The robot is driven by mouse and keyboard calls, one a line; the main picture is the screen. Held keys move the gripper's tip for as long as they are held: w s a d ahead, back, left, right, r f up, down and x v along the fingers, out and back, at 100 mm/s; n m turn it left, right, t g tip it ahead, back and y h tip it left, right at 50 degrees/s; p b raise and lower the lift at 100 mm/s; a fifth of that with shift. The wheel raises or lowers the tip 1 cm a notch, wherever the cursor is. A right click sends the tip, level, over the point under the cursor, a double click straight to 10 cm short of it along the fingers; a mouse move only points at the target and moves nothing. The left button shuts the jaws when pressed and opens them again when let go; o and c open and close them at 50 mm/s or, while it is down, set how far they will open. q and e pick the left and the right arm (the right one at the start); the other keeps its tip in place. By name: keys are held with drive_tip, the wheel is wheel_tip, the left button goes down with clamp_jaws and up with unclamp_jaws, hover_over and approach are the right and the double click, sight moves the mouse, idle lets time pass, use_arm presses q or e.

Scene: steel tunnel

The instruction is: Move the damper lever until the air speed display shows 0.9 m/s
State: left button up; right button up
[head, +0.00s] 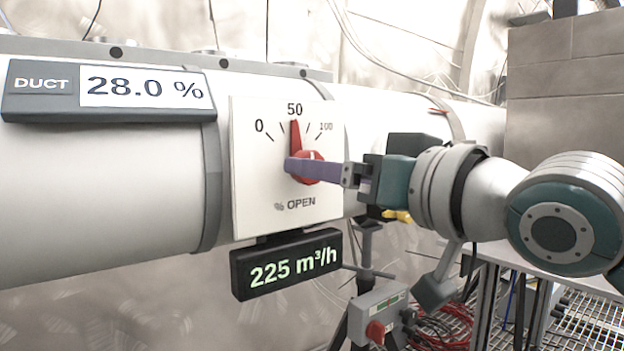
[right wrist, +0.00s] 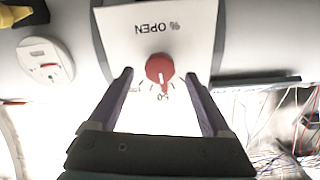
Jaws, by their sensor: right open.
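The damper lever (head: 296,138) is a red pointer on a round red knob. It stands nearly upright at the 50 mark of a white dial plate (head: 250,205) reading "% OPEN". The red knob (right wrist: 160,68) also shows in the right wrist view. My right gripper (head: 292,166) is open at the dial, its purple fingers one on each side of the knob with gaps. In the head view a finger hides part of the knob. The display (head: 286,264) below reads 225 m³/h; no m/s figure is in view. My left gripper is not in view.
A sign (head: 110,92) on the white duct (head: 90,185) reads "DUCT 28.0 %". A grey box with a red knob (head: 375,320) stands below. Red cables (head: 450,328) lie on the grating. A table and a grey block (head: 570,85) are at right.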

drive_tip(key=shift+b+x, duration=0.4)
drive_tip(key=shift+x, duration=1.5)
drive_tip(key=shift+c, duration=0.2)
clamp_jaws()
drive_tip(key=n+p, duration=0.2)
drive_tip(key=shift+r+p, duration=0.25)
drive_tip(key=shift+p, duration=0.15)
drive_tip(key=shift+f+n, duration=0.2)
drive_tip(key=shift+n, duration=0.5)
drive_tip(key=shift+o, duration=0.2)
unclamp_jaws()
